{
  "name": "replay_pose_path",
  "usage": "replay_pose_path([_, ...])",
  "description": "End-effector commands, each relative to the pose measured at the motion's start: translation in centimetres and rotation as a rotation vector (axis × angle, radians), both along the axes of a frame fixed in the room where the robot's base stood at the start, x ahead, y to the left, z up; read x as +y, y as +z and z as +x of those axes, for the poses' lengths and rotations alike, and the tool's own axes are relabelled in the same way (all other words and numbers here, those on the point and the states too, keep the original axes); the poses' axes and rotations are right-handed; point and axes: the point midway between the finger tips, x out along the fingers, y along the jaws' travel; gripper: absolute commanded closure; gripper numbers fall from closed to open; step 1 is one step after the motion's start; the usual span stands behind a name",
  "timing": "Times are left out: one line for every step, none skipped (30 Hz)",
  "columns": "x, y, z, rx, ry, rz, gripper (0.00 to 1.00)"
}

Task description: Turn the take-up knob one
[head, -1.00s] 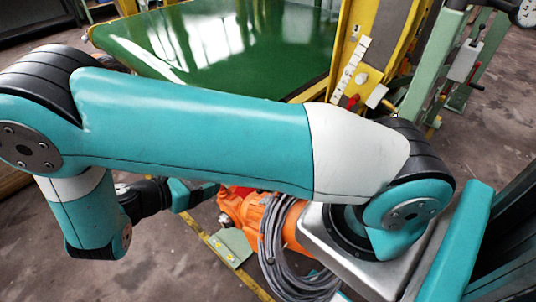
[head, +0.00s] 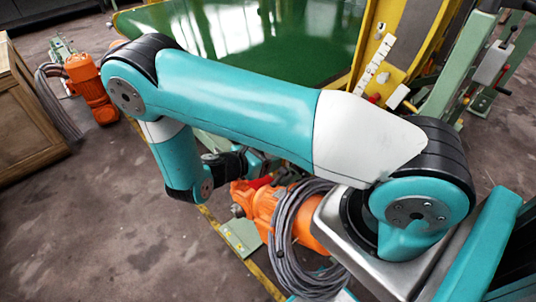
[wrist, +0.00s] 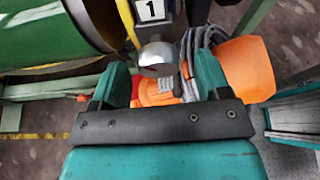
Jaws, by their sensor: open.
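A round silver knob (wrist: 157,57) shows in the wrist view, just below a white plate marked 1 (wrist: 151,10). My gripper (wrist: 160,66) is open, with one teal finger to the left of the knob and one to the right. The knob appears between the fingertips, with gaps on both sides. I cannot tell whether it lies between the fingers in depth or just beyond them. In the head view my arm covers the knob, and my gripper is mostly hidden behind it.
An orange motor (head: 262,208) with a coiled grey cable (head: 287,235) sits below my arm. A green belt (head: 270,50) and yellow frame (head: 415,40) stand behind. A wooden crate (head: 22,125) and another orange motor (head: 92,88) are at left. Floor at lower left is clear.

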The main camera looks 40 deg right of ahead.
Motion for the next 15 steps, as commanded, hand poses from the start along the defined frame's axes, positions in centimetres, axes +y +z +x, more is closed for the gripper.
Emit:
replay_pose_path([-0.54, -0.18, -0.01, 0.001, -0.002, 0.000, 0.30])
replay_pose_path([-0.77, -0.27, -0.02, 0.000, -0.002, 0.000, 0.30])
replay_pose_path([-1.03, -0.38, -0.01, -0.001, -0.001, 0.000, 0.30])
replay_pose_path([-1.18, -0.45, 0.00, -0.001, -0.001, 0.000, 0.30])
replay_pose_path([-1.28, -0.51, 0.00, -0.001, 0.000, 0.000, 0.30])
replay_pose_path([-1.37, -0.56, 0.00, 0.000, 0.000, 0.000, 0.30])
replay_pose_path([-1.42, -0.57, 0.00, 0.000, 0.000, 0.000, 0.30])
replay_pose_path([-1.44, -0.58, 0.00, 0.000, 0.000, 0.000, 0.30])
replay_pose_path([-1.45, -0.60, 0.01, -0.001, 0.000, 0.000, 0.30])
replay_pose_path([-1.44, -0.60, 0.01, -0.001, 0.001, 0.000, 0.30])
replay_pose_path([-1.44, -0.60, 0.01, -0.001, 0.001, 0.000, 0.30])
replay_pose_path([-1.43, -0.59, 0.01, -0.001, 0.001, 0.000, 0.30])
replay_pose_path([-1.42, -0.59, 0.02, -0.001, 0.001, 0.000, 0.30])
replay_pose_path([-1.42, -0.59, 0.01, -0.001, 0.001, 0.000, 0.30])
replay_pose_path([-1.41, -0.58, 0.02, -0.001, 0.001, 0.000, 0.39])
